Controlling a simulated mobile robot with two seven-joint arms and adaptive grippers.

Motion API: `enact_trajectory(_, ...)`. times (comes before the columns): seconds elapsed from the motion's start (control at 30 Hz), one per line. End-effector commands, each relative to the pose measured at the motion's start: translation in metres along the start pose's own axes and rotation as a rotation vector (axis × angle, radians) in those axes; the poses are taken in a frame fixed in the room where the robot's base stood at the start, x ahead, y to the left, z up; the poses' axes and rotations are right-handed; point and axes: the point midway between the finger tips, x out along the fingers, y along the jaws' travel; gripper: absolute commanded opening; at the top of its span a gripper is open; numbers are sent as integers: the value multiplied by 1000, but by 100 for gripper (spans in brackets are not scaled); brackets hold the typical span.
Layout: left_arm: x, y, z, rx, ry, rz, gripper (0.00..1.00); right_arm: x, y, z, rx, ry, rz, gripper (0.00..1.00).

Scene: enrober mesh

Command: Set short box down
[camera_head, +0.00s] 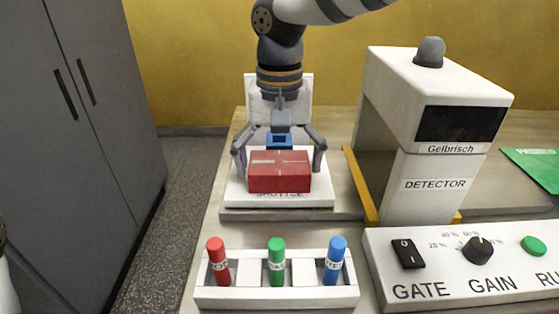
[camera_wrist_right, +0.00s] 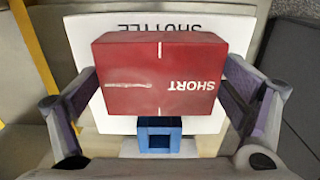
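The red short box (camera_head: 279,171) is at the white shuttle plate (camera_head: 235,197), partly covering its label. In the right wrist view the box (camera_wrist_right: 160,80) shows the word SHORT, with the shuttle plate (camera_wrist_right: 200,20) behind it. My right gripper (camera_head: 279,165) points down with one finger against each side of the box. Whether the box's underside touches the plate is hidden. A blue block with a square opening (camera_head: 279,141) sits behind the box, between it and my wrist. My left gripper is not in view.
A white detector arch (camera_head: 436,200) with a yellow edge stands right of the shuttle. A white rack (camera_head: 277,298) with red, green and blue cylinders is in front. A control panel (camera_head: 450,290) is front right. Grey cabinets (camera_head: 80,150) stand left.

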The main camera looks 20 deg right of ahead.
Motion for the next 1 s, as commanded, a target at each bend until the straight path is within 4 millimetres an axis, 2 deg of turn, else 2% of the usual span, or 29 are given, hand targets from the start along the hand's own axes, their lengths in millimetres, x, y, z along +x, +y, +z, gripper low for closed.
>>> enact_trajectory(0.37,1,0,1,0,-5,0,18,-2,0,0,1,-2,0,100)
enact_trajectory(0.47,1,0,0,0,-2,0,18,-18,0,-1,1,4,0,100)
enact_trajectory(0.7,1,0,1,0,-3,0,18,-83,-1,-2,2,3,-1,100)
enact_trajectory(0.8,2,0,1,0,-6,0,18,-103,0,-2,2,0,0,100)
enact_trajectory(1.0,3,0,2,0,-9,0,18,-122,0,-1,0,-4,1,100)
